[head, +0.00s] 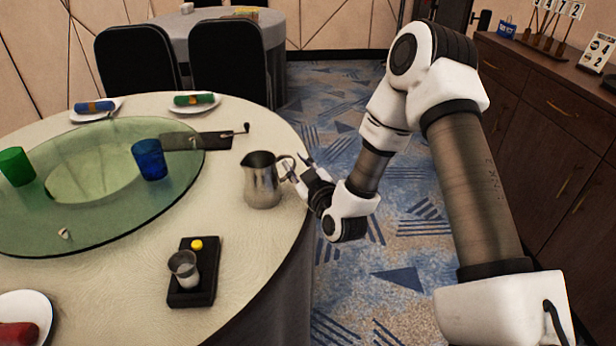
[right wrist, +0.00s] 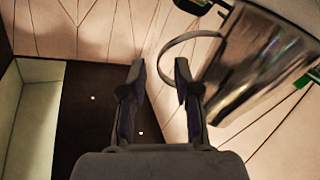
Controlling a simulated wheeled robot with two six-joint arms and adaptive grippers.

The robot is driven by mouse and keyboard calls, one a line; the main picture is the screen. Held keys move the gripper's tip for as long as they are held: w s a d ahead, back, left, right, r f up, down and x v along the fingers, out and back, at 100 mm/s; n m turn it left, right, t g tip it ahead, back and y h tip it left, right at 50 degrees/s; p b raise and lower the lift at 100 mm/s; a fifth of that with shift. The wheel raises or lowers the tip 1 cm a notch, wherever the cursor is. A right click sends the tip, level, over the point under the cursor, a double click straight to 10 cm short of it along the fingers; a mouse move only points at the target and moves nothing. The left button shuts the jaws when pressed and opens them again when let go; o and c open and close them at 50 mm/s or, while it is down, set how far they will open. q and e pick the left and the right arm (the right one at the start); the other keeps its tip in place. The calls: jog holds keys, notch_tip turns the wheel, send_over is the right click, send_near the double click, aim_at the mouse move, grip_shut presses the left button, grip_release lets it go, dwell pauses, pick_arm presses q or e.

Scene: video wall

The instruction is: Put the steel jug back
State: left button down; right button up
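The steel jug (head: 262,184) stands upright on the round cream table (head: 232,222), near its right edge, with its handle facing right towards my right arm. My right gripper (head: 288,170) is at the handle side of the jug. In the right wrist view, the two fingers of the gripper (right wrist: 160,78) are apart. The left bend of the jug's handle (right wrist: 168,58) shows between the fingertips, and the jug's body (right wrist: 265,60) is beyond the right finger. I cannot tell whether a finger touches the handle. My left gripper is not in view.
A black tray (head: 189,296) holds a small glass and a yellow item at the table's front. A green glass turntable (head: 60,235) carries a blue cup (head: 150,160) and a green cup (head: 16,167). A wooden sideboard (head: 550,120) stands right.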

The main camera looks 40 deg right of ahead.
jog(key=s+a, duration=0.1)
jog(key=s, duration=0.8)
jog(key=shift+s+a+p, duration=0.2)
jog(key=shift+a+p, duration=0.2)
jog(key=shift+p, duration=0.05)
jog(key=shift+r, duration=0.1)
